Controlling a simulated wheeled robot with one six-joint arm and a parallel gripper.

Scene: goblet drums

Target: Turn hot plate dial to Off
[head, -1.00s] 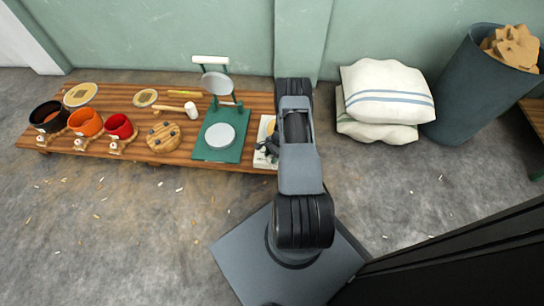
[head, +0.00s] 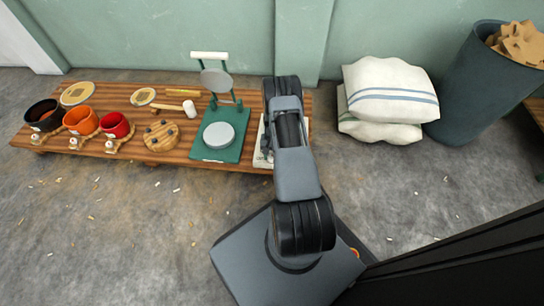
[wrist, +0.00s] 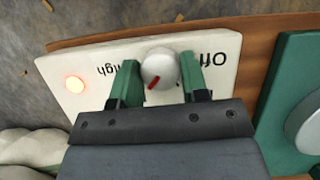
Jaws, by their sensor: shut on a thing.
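The hot plate (wrist: 80,55) is a white panel at the right end of the low wooden table; my arm hides much of it in the head view (head: 259,158). Its round white dial (wrist: 160,63) has a red pointer mark aimed towards the lower left of the wrist view. The label "Off" is right of the dial and "High" is left of it, both upside down. A red light (wrist: 75,84) glows near the panel's left end. My gripper (wrist: 160,70) is shut on the dial, one green finger on each side.
A green press-like stand (head: 228,150) stands just left of the hot plate on the wooden table (head: 190,155). Drum shells, a mallet and a round wooden block are farther left. White sacks (head: 388,95) and a bin (head: 480,85) stand to the right.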

